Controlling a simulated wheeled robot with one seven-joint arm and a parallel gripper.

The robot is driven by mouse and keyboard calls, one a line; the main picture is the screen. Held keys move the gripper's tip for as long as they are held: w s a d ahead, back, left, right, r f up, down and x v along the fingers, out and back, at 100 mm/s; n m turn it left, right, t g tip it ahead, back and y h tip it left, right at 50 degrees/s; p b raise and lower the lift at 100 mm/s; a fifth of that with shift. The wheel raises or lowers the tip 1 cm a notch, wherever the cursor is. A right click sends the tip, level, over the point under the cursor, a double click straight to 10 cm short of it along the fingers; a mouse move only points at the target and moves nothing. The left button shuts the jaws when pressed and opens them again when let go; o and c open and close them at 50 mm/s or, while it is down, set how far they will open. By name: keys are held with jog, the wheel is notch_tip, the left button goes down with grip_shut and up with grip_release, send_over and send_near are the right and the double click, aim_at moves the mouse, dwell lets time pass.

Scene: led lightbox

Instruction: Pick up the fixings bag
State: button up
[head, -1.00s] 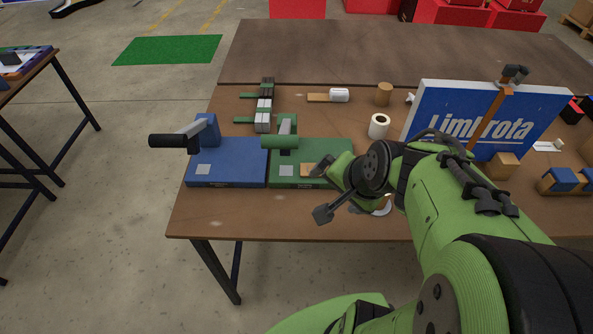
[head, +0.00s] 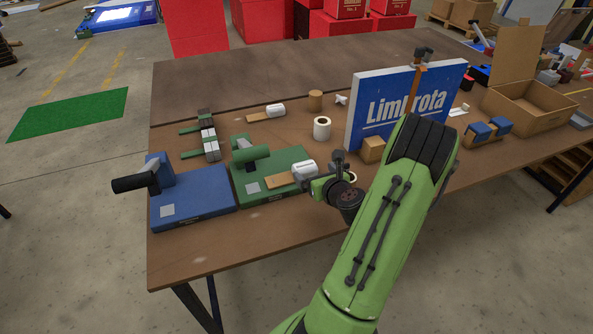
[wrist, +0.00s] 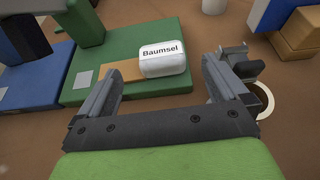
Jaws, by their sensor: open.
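Nothing in view is clearly marked as the fixings bag. A white rounded piece labelled "Baumsel" (wrist: 164,58), with a flat tan strip at its left, lies on the green base (wrist: 146,28). It also shows in the head view (head: 305,170). My gripper (wrist: 160,66) is open and empty, with its fingers on either side of the near part of this piece in the wrist view. I cannot tell the height gap.
The "Limbrota" panel (head: 400,105) stands upright behind my arm. A white roll (head: 322,128) and an open cardboard box (head: 535,106) are farther back.

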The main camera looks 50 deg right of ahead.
aim_at(304, 164)
jog(key=x, duration=0.9)
jog(key=shift+a+f, duration=0.1)
jog(key=shift+f, duration=0.15)
jog(key=shift+s, duration=0.1)
jog(key=shift+r, duration=0.15)
jog(key=c, duration=1.2)
